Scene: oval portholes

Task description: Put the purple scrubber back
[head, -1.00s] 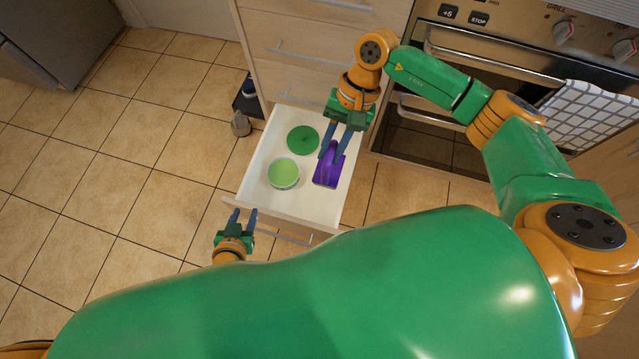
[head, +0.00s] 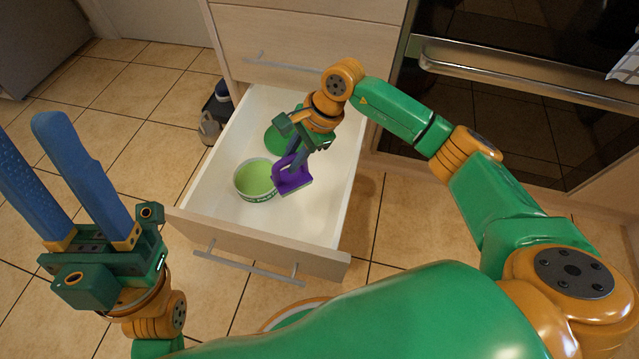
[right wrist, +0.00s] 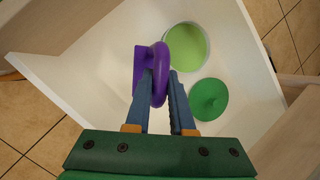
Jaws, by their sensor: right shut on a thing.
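The purple scrubber (head: 294,183) is in my right gripper (head: 291,158), over the open drawer (head: 325,205). In the right wrist view, the fingers (right wrist: 162,80) are closed around the loop handle of the scrubber (right wrist: 141,65). The scrubber is tilted in the head view and looks raised off the drawer floor, close to the right of the green bowl. My left gripper (head: 35,135) is open and empty at the left, near the head camera and in front of the drawer.
The drawer also holds a green bowl (head: 256,179) and a round green lid (head: 276,139), partly hidden by my right gripper. The lid's knob shows in the right wrist view (right wrist: 209,101). An oven (head: 490,80) stands to the right. Small items (head: 213,118) stand left of the drawer.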

